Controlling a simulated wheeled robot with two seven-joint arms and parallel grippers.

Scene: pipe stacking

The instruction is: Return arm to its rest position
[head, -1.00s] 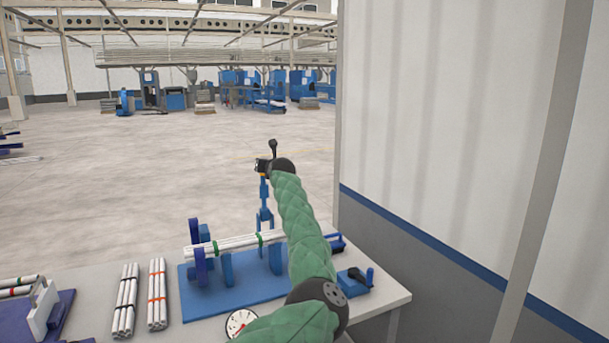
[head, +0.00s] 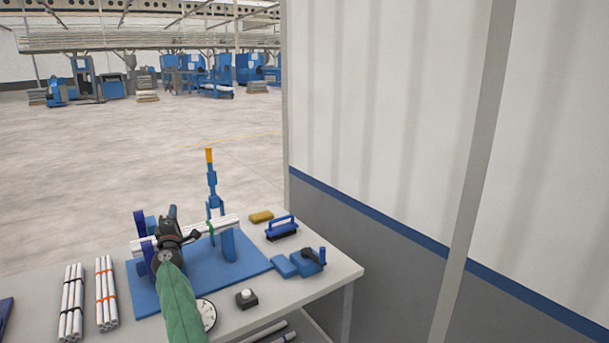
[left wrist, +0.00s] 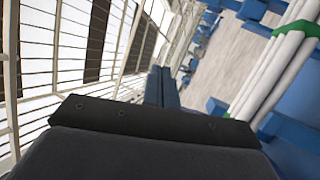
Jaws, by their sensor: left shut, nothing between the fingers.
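My left arm, in a green sleeve, reaches up from the bottom of the head view. Its dark left gripper (head: 172,213) is over the left part of the blue fixture (head: 245,267) and hides some of it. The gripper is shut and empty. A bundle of white pipes (head: 226,221) with a green band lies across the fixture's uprights, behind and right of the gripper. In the left wrist view the shut fingers (left wrist: 162,86) point away, and the pipe bundle (left wrist: 275,75) is beside them at the right, apart from them. My right gripper is not in view.
Two banded pipe bundles, one black-banded (head: 72,303) and one orange-banded (head: 106,292), lie left on the grey table (head: 335,272). A wall (head: 380,120) stands at the right.

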